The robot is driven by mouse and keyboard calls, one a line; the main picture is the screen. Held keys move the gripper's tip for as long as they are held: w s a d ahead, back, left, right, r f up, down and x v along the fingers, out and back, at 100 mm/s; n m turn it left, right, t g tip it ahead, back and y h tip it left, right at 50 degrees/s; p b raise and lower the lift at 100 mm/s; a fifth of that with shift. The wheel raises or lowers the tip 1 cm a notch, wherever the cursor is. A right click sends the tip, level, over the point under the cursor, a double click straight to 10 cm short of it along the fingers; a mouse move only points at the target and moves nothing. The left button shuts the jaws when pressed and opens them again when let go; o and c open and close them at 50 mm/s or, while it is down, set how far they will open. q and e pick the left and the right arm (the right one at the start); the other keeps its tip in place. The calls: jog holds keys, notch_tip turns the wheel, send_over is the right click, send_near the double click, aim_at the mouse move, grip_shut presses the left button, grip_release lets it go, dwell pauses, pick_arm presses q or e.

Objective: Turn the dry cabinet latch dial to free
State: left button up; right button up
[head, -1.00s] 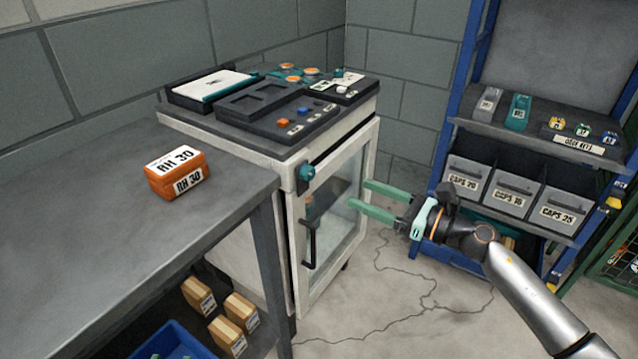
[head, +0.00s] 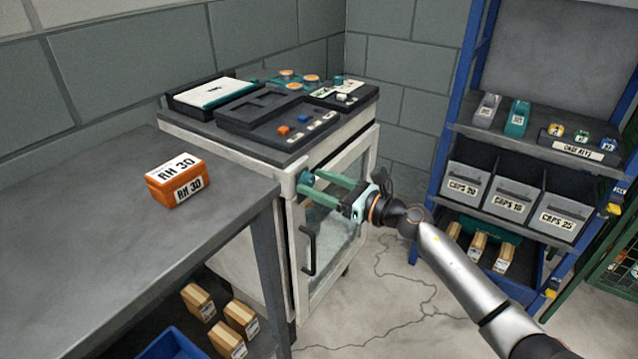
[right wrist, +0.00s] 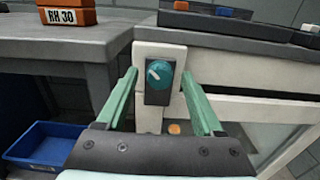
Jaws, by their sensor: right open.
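The dry cabinet (head: 235,245) is a white cabinet with a glass door (head: 335,225) and a black handle (head: 309,250); the door looks closed. The teal latch dial (right wrist: 160,74) sits on a dark plate at the cabinet's upper front corner. Its white mark points up and left in the right wrist view. My right gripper (head: 312,181) is open in front of the dial, with its green fingers on either side. In the head view the fingers partly hide the dial (head: 304,178). I cannot tell whether they touch it. My left gripper is not in view.
A grey bench (head: 90,220) stands close left of the cabinet, with an orange RH 30 box (head: 177,180) on it. Black trays (head: 285,120) lie on the cabinet top. A blue shelf rack (head: 455,130) with grey bins stands right. A blue bin (right wrist: 45,148) is under the bench.

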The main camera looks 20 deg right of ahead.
grip_shut()
dwell(0.4)
